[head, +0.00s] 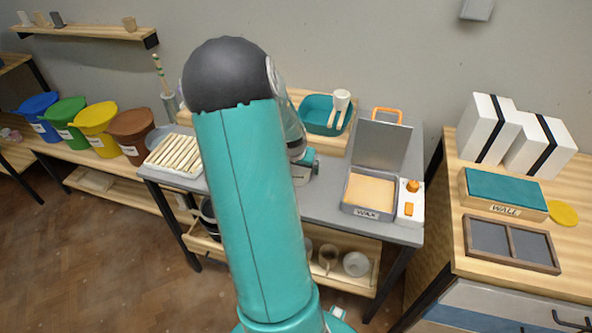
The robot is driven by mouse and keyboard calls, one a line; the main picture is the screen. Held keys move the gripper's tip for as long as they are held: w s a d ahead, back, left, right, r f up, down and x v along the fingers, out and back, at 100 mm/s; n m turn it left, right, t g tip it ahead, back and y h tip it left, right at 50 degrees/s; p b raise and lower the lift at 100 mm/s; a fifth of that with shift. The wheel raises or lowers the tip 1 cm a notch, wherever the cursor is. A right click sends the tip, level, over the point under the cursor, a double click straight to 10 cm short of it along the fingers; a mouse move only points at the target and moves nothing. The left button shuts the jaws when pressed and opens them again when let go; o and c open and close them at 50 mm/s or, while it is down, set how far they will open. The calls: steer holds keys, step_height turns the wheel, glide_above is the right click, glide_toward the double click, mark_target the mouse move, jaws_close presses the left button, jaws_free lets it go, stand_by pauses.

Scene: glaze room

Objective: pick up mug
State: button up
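A pale mug (327,257) appears to stand on the low shelf under the grey table, just right of my arm; it is small, and its details are hard to make out. A round whitish bowl or cup (356,263) sits beside it on the right. My large teal arm fills the middle of the head view and hides part of the table and shelf. A small grey and teal part shows right of the arm above the table, but I cannot tell whether it belongs to my wrist. My gripper's fingers are not visible.
The grey table (325,206) bears a slatted rack (174,154), a teal basin (326,115) and an open wax box (370,190). Coloured buckets (97,125) stand left. A wooden bench (470,250) at right holds white boxes (490,128) and a framed tray (511,245).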

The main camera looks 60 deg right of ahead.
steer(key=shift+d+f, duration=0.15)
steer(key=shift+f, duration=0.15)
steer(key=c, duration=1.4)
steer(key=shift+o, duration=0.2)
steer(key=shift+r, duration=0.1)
